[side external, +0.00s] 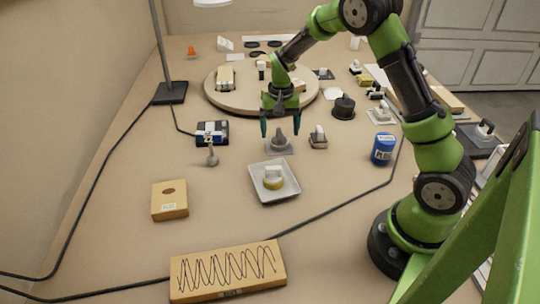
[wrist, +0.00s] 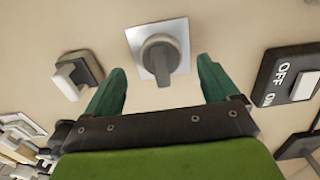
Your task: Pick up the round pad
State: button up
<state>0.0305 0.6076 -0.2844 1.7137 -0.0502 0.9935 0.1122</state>
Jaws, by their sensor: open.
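I cannot tell for sure which thing is the round pad. My gripper (side external: 280,125) points down, open, above a grey rotary knob (side external: 279,144) on a square plate. In the wrist view the knob (wrist: 160,57) appears between the two green fingers (wrist: 161,75), and nothing is held. Neither the disc nor the yellow-and-white item shows in the wrist view.
A black cable (side external: 335,210) crosses the bench. The front left is fairly clear.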

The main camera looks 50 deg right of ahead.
aim_at(279, 131)
notch_tip(279, 131, down, 3)
jog(key=shift+a+f, duration=0.1)
jog(key=shift+f, duration=0.05)
jog(key=c, duration=1.1)
